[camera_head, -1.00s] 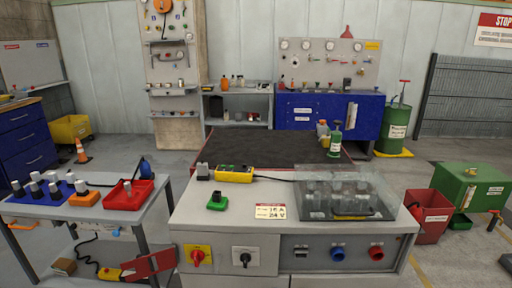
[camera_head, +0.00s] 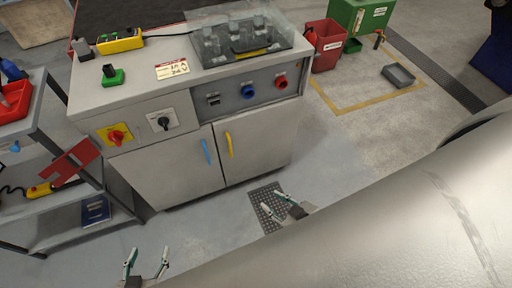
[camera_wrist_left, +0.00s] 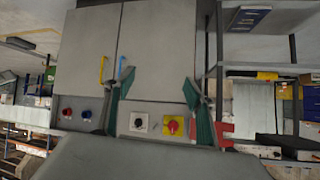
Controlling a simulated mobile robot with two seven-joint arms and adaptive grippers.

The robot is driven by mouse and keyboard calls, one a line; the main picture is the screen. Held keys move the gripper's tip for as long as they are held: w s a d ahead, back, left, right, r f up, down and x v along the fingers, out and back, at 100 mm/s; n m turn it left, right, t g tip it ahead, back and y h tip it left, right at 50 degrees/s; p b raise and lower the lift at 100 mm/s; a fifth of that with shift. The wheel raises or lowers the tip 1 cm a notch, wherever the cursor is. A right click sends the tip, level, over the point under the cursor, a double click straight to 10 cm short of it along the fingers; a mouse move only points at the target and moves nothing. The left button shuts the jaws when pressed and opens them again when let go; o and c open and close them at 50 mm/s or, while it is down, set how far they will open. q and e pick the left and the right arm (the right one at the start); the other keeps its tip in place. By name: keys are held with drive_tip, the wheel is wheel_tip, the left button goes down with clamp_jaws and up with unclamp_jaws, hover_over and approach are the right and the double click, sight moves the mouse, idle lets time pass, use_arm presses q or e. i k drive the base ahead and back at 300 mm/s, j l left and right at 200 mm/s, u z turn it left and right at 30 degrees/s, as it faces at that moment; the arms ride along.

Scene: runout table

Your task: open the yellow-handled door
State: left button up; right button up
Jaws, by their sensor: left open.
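A grey cabinet (camera_head: 110,88) has two closed doors. The right door (camera_head: 262,142) carries a yellow vertical handle (camera_head: 229,144) near its left edge. The left door (camera_head: 170,170) carries a blue handle (camera_head: 206,151) just beside it. The left wrist view is upside down and shows the yellow handle (camera_wrist_left: 102,69) and the blue handle (camera_wrist_left: 122,70). My left gripper (camera_head: 149,252) is open and empty, low in front of the cabinet's left side. My right gripper (camera_head: 273,202) looks open and empty, in front of the right door, below and apart from the yellow handle.
A red rotary switch (camera_head: 116,136), a black switch (camera_head: 164,123) and sockets line the panel above the doors. A shelf trolley (camera_head: 60,200) stands close on the left. My large pale arm link fills the lower right. The floor before the doors is clear except a dark grate (camera_head: 266,214).

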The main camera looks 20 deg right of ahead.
sight(251, 144)
drive_tip(key=l+u, duration=0.2)
drive_tip(key=l, duration=0.75)
drive_tip(key=l+u, duration=0.2)
drive_tip(key=l, duration=0.75)
drive_tip(key=k+l+u, duration=0.2)
drive_tip(key=l, duration=0.75)
drive_tip(key=i+l, duration=0.05)
drive_tip(key=i, duration=0.05)
